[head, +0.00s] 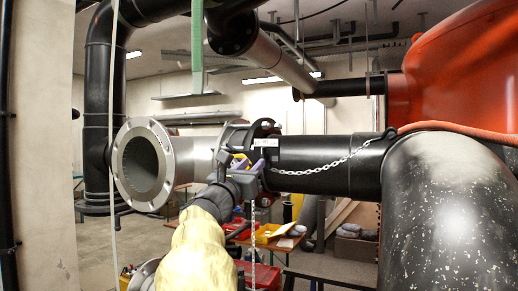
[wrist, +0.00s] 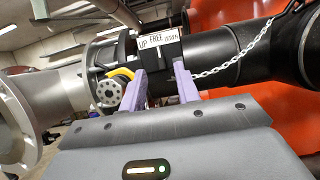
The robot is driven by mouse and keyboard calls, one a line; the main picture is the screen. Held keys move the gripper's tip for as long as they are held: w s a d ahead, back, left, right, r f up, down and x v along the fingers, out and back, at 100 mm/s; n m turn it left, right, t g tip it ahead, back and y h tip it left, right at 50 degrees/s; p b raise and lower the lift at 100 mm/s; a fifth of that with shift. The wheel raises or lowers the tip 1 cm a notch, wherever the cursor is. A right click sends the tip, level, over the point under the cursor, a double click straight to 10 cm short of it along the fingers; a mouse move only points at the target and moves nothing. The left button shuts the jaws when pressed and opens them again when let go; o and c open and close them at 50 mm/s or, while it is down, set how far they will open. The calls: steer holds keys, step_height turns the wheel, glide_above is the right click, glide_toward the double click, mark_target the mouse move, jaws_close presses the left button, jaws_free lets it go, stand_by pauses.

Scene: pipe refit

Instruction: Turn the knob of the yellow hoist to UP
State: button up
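My gripper (wrist: 160,72) has two purple fingers standing apart, with the dark body of the hoist behind the gap. In the head view my gripper (head: 248,166) is at the pipe joint, just below a white label. The label (wrist: 157,38) reads UP, FREE, DOWN from left to right and sits above the fingers. A yellow part of the hoist (wrist: 122,73) shows left of the fingers, beside a grey perforated disc (wrist: 109,93). A dark block with a pale strip (wrist: 140,59) lies under the label. I cannot make out the knob's setting, nor whether the fingers touch it.
A black pipe (head: 325,165) with a chain (head: 325,170) runs to the right. A grey flanged pipe (head: 143,166) opens to the left. A thick black pipe (head: 445,215) fills the near right. A green strap (head: 197,45) hangs above.

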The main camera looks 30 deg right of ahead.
mark_target(262, 155)
steer(key=p+x, duration=0.2)
steer(key=x, duration=0.2)
steer(key=shift+d+r+p, duration=0.1)
steer(key=shift+r+p, duration=0.15)
steer(key=shift+p, duration=0.05)
steer(key=shift+w+d, duration=0.4)
steer(key=shift+d, duration=0.05)
jaws_close()
